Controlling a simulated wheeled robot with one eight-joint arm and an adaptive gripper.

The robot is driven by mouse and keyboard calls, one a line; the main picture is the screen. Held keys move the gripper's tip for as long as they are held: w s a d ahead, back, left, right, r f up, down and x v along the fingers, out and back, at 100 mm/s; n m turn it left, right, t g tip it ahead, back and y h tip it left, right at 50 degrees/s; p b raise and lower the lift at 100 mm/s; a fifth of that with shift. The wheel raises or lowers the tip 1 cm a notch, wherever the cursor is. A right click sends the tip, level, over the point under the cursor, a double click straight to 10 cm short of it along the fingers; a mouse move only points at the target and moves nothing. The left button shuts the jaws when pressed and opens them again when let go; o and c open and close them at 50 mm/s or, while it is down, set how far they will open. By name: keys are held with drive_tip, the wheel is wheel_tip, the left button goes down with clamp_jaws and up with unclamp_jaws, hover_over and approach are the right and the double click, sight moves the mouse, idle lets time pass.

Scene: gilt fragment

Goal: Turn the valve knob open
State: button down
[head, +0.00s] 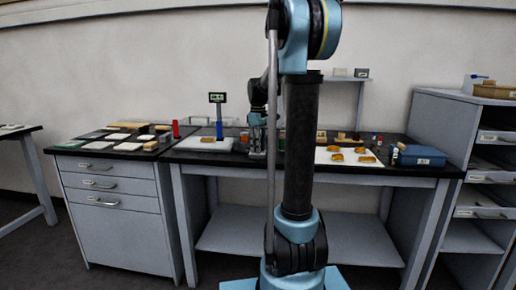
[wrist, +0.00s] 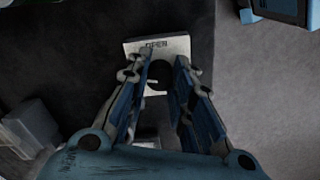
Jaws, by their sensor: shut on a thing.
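A pale plate (wrist: 172,46) with the word "OPEN" on it lies at the top middle of the wrist view. A dark round valve knob (wrist: 158,72) sits at the plate's lower part, between my fingertips. My gripper (wrist: 157,67) is shut on the knob, with one finger on each side. The fingers hide the knob's edges, and its turn angle is not clear. In the head view my gripper (head: 257,146) is low over the dark bench, beside my own arm column. The knob and plate cannot be made out there.
The bench (head: 418,171) holds a white board (head: 203,144) at left, a sheet with golden fragments (head: 360,155) at right and a blue case (head: 421,155). A small display on a post (head: 218,98) stands behind. Drawers (head: 112,190) are at the left.

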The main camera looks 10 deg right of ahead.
drive_tip(key=m, duration=0.4)
drive_tip(key=shift+m, duration=0.3)
drive_tip(key=m, duration=0.3)
drive_tip(key=shift+m, duration=0.3)
drive_tip(key=m, duration=0.3)
drive_tip(key=shift+m, duration=2.1)
drive_tip(key=c, duration=1.4)
unclamp_jaws()
drive_tip(key=shift+o, duration=0.2)
